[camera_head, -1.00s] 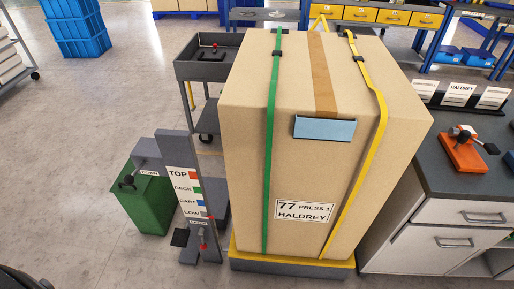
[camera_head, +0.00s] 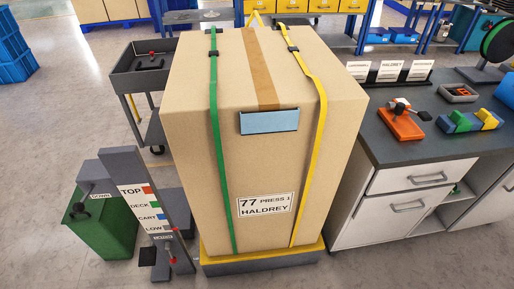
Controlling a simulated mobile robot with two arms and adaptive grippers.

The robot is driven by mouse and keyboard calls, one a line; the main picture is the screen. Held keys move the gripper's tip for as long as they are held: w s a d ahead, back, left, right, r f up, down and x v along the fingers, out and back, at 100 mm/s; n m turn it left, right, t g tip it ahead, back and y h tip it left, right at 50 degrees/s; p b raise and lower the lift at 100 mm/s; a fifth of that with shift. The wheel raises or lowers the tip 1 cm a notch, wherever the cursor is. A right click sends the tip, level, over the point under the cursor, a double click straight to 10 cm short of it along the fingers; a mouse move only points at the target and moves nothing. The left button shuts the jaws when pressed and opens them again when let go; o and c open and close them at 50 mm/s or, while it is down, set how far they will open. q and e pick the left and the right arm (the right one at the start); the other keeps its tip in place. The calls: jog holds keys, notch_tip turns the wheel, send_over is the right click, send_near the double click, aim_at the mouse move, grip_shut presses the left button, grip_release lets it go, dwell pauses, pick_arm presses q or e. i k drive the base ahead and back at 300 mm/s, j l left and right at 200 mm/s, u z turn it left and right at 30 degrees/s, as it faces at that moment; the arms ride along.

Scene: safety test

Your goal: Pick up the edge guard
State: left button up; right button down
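A tall cardboard carton (camera_head: 192,158) stands on a yellow-edged grey base (camera_head: 262,262). A green strap (camera_head: 214,120) and a yellow strap (camera_head: 318,130) run over its top and down its front. A flat light-blue piece (camera_head: 269,121) sits at the carton's top front edge, between the straps. Blue, green and yellow blocks (camera_head: 462,122) lie on the workbench at right. I cannot tell for sure which of these is the edge guard. Neither of my grippers shows.
The workbench (camera_head: 385,150) carries an orange tool (camera_head: 401,124), a small tray (camera_head: 458,93) and label stands. A lever post (camera_head: 140,200) and green box (camera_head: 100,228) stand left of the carton. A dark cart (camera_head: 150,62) is behind.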

aim_at(464, 124)
jog(key=z, duration=1.4)
